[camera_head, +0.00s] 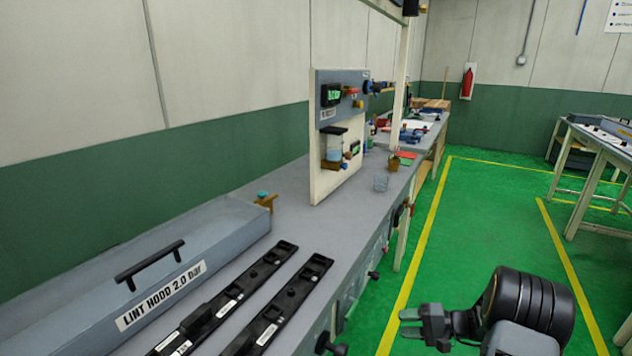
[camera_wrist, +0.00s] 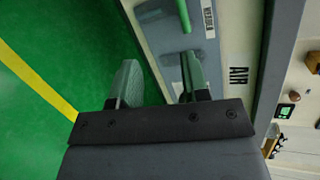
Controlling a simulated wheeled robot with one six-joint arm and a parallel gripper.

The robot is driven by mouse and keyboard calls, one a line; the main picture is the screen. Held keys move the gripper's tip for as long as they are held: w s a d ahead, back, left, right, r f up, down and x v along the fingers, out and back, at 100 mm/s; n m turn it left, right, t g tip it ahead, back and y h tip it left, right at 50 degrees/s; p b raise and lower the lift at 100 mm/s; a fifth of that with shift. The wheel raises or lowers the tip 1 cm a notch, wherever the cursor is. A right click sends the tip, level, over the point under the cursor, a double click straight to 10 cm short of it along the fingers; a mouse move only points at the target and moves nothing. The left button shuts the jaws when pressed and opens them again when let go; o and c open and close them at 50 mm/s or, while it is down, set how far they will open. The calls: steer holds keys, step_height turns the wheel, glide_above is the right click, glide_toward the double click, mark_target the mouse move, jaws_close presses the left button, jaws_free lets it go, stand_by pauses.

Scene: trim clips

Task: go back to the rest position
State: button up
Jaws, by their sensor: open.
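My gripper (camera_head: 424,322) is at the lower right in the head view, out over the green floor and to the right of the workbench (camera_head: 285,234). It is open, and nothing shows between its fingers. In the wrist view, the two fingers of my gripper (camera_wrist: 158,84) stand apart. Behind them are the green floor and a pale panel (camera_wrist: 226,78) with a green bar and a label reading AIR.
Two black rails (camera_head: 284,308) and a grey box (camera_head: 140,268) labelled LINT HOOD 2.0 bar lie on the bench. An upright panel (camera_head: 338,130) stands further back. Knobs (camera_head: 330,344) stick out from the bench front. The floor (camera_head: 480,230) right of the bench is clear.

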steer(key=s+a+r+g+h+p, duration=0.4)
steer(key=s+r+g+h, duration=0.25)
steer(key=s, duration=0.45)
steer(key=s+a+r+n+t+h+p, duration=0.1)
steer(key=s+a+r+n+h+p, duration=0.1)
steer(key=r, duration=0.5)
steer(key=s+a+r+n+t+h+p, duration=0.2)
steer(key=r+p, duration=0.3)
steer(key=r, duration=0.3)
steer(key=s+a+r+n+t+h+p, duration=0.2)
steer(key=a+r+n+h+p, duration=0.1)
steer(key=r, duration=0.5)
steer(key=shift+s+a+r+p, duration=0.15)
steer(key=shift+s+r+p, duration=0.05)
steer(key=shift+s+p, duration=0.2)
